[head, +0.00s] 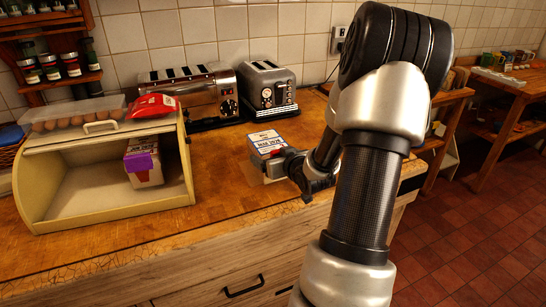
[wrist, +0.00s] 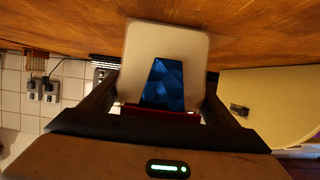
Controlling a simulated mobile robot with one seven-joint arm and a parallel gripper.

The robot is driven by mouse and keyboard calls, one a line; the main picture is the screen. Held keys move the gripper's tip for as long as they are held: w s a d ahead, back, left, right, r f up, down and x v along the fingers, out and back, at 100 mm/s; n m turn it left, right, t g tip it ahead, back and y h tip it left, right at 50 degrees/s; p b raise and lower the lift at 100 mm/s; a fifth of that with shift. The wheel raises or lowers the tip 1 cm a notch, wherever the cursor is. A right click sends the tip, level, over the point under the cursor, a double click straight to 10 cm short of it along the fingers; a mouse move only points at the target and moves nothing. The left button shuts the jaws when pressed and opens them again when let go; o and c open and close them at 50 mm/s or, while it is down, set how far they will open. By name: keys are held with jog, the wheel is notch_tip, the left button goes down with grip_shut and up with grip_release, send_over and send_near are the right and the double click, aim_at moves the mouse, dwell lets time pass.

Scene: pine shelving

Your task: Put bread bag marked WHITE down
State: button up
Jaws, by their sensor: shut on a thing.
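A bread bag (head: 266,142) with a white, blue and red printed wrapper is at my gripper, over the counter in front of the toasters. Its lettering is too small to read surely. My gripper (head: 284,166) is shut on it from the right and front. In the wrist view the bag's pale end (wrist: 195,48) and blue tail lie between the two fingers (wrist: 162,76). The bag looks roughly level and is at or just above the counter; I cannot tell whether it touches. Its near side is partly hidden by my gripper.
An open cream bread bin (head: 60,208) stands at left, with a purple-ended bread bag (head: 144,163) inside and an egg box (head: 75,112) and red packet (head: 152,105) on top. Two toasters (head: 185,92) (head: 268,90) stand behind. The wooden counter (head: 225,190) between bin and bag is clear.

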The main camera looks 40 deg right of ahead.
jog(key=shift+f, duration=0.2)
jog(key=o, duration=1.3)
jog(key=shift+o, duration=0.2)
jog(key=shift+r, duration=0.2)
jog(key=shift+s+r, duration=0.15)
jog(key=shift+s, duration=0.1)
jog(key=p+v, duration=0.2)
jog(key=v, duration=0.9)
jog(key=shift+s, duration=0.25)
jog(key=shift+a, duration=0.15)
